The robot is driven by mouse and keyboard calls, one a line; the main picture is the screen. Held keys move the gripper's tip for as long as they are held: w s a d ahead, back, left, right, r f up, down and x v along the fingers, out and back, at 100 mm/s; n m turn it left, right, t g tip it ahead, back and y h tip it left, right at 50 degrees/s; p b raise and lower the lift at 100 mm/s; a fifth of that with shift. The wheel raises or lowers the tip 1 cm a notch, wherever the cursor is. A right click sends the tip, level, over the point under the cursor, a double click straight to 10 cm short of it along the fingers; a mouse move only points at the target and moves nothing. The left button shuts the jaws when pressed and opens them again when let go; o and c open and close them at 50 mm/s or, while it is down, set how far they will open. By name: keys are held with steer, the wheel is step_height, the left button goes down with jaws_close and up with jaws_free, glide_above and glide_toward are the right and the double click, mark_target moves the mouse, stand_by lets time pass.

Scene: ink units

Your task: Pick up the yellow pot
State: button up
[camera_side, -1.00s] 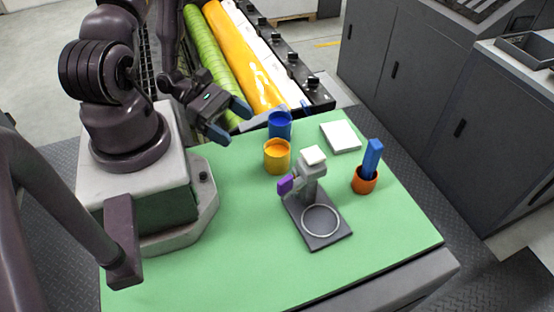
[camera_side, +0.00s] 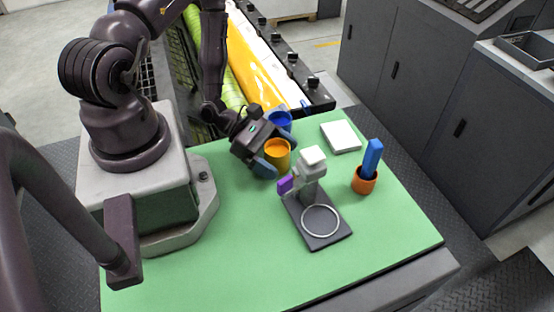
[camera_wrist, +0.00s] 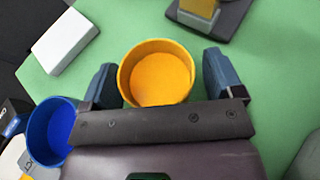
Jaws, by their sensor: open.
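The yellow pot (camera_side: 278,153) stands upright on the green mat, with orange-yellow contents in it. In the wrist view the yellow pot (camera_wrist: 158,75) sits between the two blue fingers of my gripper (camera_wrist: 160,85), with a gap on the right side and a smaller one on the left. In the side view my gripper (camera_side: 274,160) is low at the pot, with one finger in front of it on the left. My gripper is open and holds nothing.
A blue pot (camera_side: 279,121) stands close behind the yellow one. A grey stand (camera_side: 323,232) with a ring and purple part is in front right. A white block (camera_side: 341,136) and an orange cup (camera_side: 364,183) with a blue tool are further right. The mat's front left (camera_side: 220,265) is clear.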

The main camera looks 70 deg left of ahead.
steer(key=c, duration=1.2)
steer(key=shift+c, duration=0.8)
steer(key=shift+r, duration=0.15)
